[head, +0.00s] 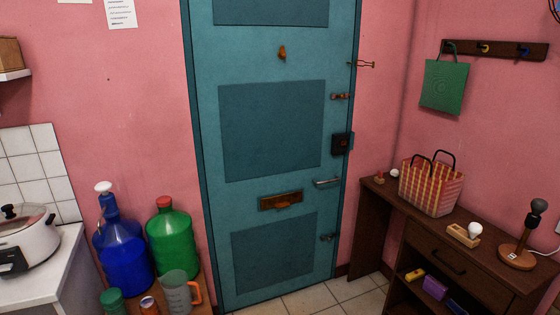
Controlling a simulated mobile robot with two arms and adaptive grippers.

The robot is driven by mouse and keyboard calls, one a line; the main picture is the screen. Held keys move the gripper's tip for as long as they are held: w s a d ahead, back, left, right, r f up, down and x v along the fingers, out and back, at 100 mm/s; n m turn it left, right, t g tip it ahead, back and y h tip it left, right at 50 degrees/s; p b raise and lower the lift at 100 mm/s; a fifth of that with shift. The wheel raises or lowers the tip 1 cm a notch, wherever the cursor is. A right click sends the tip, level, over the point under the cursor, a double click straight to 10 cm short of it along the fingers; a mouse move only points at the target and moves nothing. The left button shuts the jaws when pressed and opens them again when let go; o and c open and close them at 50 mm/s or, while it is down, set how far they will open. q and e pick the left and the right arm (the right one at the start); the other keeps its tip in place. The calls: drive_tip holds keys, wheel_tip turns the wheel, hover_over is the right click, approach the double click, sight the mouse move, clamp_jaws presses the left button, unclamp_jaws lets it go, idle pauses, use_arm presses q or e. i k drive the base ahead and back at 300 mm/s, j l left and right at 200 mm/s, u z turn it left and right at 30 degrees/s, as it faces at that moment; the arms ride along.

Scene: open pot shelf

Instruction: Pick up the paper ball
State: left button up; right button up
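A small white roundish thing (394,173) rests on the far left end of the dark wooden console table (387,188), beside the checked basket; it may be the paper ball, but it is too small to tell. Another white rounded thing (474,229), which looks like a light bulb, is at a small wooden holder (462,236) nearer the front of the same table. Neither of my grippers shows in the head view.
A red-yellow checked basket (431,188) and a lamp base (517,257) stand on the table. A blue-green door (270,130) is shut ahead. Blue (124,255) and green (171,243) bottles and a jug (176,292) stand at left. Tiled floor (315,300) is clear before the door.

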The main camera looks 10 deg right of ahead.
sight(394, 173)
drive_tip(key=i+z, duration=0.25)
drive_tip(key=i, duration=0.4)
drive_tip(key=i+j+z, duration=0.25)
drive_tip(key=i, duration=0.35)
drive_tip(key=i+l, duration=0.05)
